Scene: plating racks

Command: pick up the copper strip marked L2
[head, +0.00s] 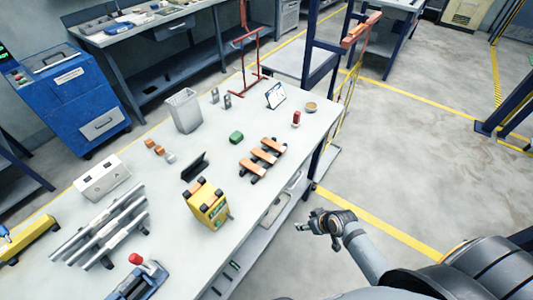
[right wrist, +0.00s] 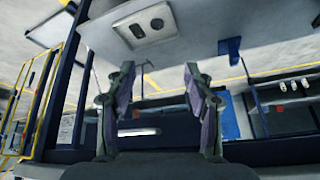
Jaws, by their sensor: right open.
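Several copper strips lie side by side on dark supports on the right part of the grey workbench (head: 222,135): a far one (head: 272,145), a middle one (head: 263,156) and a near one (head: 251,167). Their markings are too small to read, so I cannot tell which is L2. My right gripper (head: 303,221) is open and empty, beyond the bench's right edge and apart from the strips. Its two fingers stand wide apart in the right wrist view (right wrist: 155,80), with no strip between them. My left gripper is not in view.
A red stand (head: 245,60) is at the back. Floor right of the bench is clear.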

